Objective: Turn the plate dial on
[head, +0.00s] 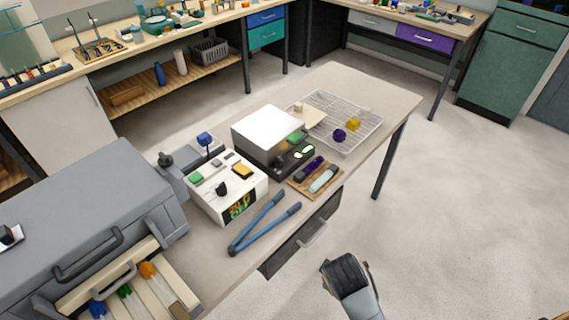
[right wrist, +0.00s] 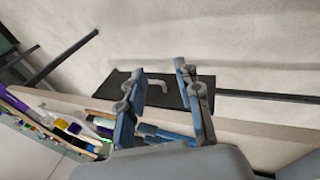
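A device with a white top plate (head: 268,128) and a dark front panel with a lit green display stands on the bench. A white control box (head: 225,186) beside it has a black knob (head: 221,188), green and yellow buttons, and a green display; I cannot tell for certain which control is the plate dial. My right gripper (right wrist: 160,68) is open and empty in the right wrist view, near the bench's front edge by the drawer. In the head view my right arm shows at the bottom, apart from both devices. My left gripper is not in view.
Blue tongs (head: 262,226) lie before the control box. A wooden tray (head: 300,187) holds purple and pale items. A wire rack (head: 360,112) carries a purple and a yellow piece. A grey cabinet (head: 85,215) stands left. Open floor lies right of the bench.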

